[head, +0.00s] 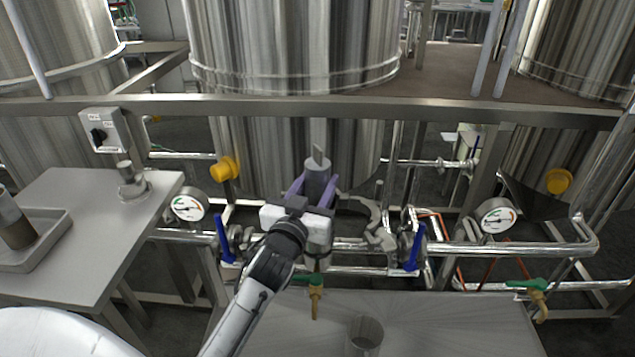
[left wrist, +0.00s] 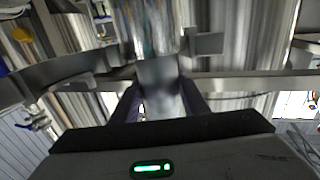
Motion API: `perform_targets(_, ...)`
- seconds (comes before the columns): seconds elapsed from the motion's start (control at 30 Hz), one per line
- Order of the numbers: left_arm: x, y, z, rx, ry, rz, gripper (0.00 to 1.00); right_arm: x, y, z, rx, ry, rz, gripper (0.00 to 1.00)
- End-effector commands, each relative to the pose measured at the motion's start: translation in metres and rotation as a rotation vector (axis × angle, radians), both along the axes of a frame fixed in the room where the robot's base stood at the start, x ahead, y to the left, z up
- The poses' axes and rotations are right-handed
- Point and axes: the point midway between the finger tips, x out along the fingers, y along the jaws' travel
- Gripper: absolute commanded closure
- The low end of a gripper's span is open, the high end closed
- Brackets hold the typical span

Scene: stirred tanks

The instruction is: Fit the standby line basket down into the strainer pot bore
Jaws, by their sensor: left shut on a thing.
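My left gripper (head: 317,186) reaches forward over the pipework with its purple fingers shut on a grey cylindrical piece with a thin upright tab, which I take for the standby line basket (head: 317,168). The piece looks roughly upright in the head view. In the left wrist view the held basket (left wrist: 158,75) sits between both fingers. A grey curved collar (head: 366,207), which may be part of the strainer pot, shows just right of the gripper. The pot's bore is hidden behind my gripper, so I cannot tell how far the basket is from it. My right gripper is not in view.
Blue-handled valves (head: 222,240) and (head: 416,247) flank the gripper. A steel rail (head: 480,110) crosses behind, before large tanks. A front bench (head: 460,325) is mostly clear around a round cup (head: 366,334).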

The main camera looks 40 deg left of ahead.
Motion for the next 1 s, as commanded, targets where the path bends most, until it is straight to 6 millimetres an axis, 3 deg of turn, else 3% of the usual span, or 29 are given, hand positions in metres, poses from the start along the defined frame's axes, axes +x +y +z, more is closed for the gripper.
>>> perform_targets(1.0,0.0,0.0,-0.026,0.0,-0.002,0.0,0.87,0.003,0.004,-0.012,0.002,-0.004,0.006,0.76)
